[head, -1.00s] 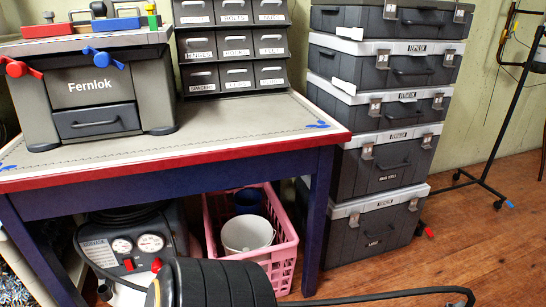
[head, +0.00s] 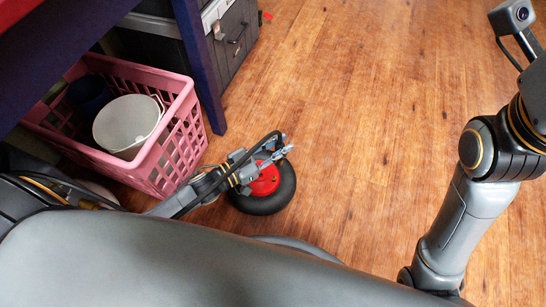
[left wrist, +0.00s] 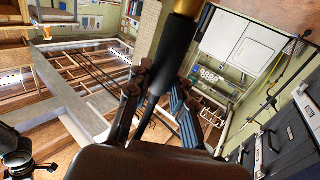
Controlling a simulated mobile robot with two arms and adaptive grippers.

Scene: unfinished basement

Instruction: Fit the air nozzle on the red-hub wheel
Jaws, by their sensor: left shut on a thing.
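The red-hub wheel (head: 265,204) is on the wooden floor right of the pink basket, with its black tyre and part of its red hub showing. My left gripper (head: 276,150) is over the wheel's upper part in the head view and hides some of the hub. In the left wrist view, my left gripper (left wrist: 160,82) is shut on a black cylinder with a brass end, which looks like the air nozzle (left wrist: 175,50). I cannot tell whether the nozzle touches the wheel. My right arm shows at the right, but its fingers are out of view.
A pink basket (head: 172,165) with a white bucket (head: 127,122) stands close left of the wheel, beside a dark blue table leg (head: 200,70). Dark cases (head: 235,40) stand behind the leg. The floor (head: 350,110) to the right of the wheel is clear.

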